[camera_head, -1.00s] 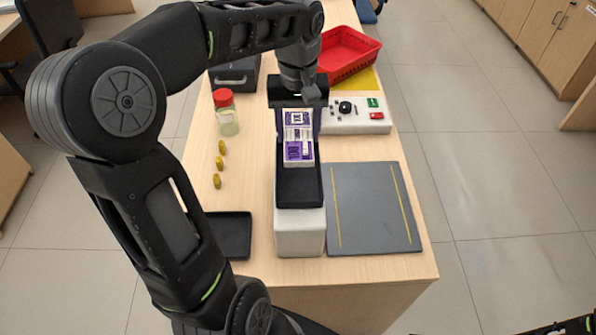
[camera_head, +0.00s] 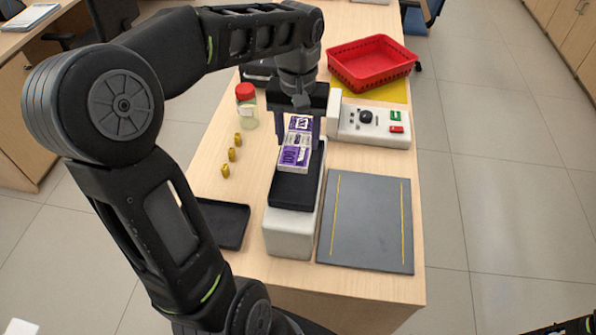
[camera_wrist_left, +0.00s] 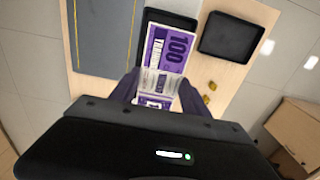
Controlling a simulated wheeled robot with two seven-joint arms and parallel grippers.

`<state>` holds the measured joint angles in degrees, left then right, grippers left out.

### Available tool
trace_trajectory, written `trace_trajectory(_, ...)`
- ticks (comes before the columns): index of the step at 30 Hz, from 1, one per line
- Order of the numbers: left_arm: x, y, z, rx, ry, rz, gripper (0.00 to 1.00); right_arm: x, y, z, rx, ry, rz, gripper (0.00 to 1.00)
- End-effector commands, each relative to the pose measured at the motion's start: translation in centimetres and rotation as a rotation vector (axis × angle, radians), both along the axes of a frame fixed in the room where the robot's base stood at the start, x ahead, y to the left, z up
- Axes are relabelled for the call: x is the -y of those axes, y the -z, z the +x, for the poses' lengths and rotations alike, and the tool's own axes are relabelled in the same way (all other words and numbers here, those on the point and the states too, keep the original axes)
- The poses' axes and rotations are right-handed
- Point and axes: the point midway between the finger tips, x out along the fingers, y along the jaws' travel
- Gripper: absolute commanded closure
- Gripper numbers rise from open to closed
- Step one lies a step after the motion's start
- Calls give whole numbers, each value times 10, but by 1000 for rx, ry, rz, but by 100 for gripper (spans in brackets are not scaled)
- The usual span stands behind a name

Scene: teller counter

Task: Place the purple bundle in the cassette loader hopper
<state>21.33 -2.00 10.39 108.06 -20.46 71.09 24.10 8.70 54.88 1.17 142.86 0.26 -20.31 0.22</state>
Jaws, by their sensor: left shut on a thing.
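The purple bundle (camera_head: 294,156), banded in white, is between the fingers of my left gripper (camera_head: 300,132), which is shut on it. In the head view it overlaps the back part of the black hopper (camera_head: 291,191) on the white cassette loader (camera_head: 289,232). I cannot tell whether it rests on the hopper or hangs just above it. In the left wrist view the bundle (camera_wrist_left: 167,58) reaches out from between the fingers (camera_wrist_left: 150,90), with the dark hopper (camera_wrist_left: 170,20) behind it. My right gripper is not visible.
A grey mat (camera_head: 370,220) lies right of the loader and a black tray (camera_head: 224,223) left. Several small yellow pieces (camera_head: 231,154) and a red-lidded jar (camera_head: 247,105) stand left. A white control box (camera_head: 375,126) and red basket (camera_head: 372,65) are at the back right.

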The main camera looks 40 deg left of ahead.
Motion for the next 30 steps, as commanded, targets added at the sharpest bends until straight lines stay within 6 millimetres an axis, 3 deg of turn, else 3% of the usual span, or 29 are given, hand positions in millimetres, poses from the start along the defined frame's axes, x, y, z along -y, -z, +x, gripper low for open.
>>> trace_trajectory(10, 0, 53, -1, -4, -1, -1, 96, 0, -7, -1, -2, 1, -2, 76)
trace_trajectory(22, 0, 62, 0, -1, -1, 0, 96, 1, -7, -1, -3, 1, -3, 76)
trace_trajectory(30, 0, 94, -1, -3, -1, -1, 96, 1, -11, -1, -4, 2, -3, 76)
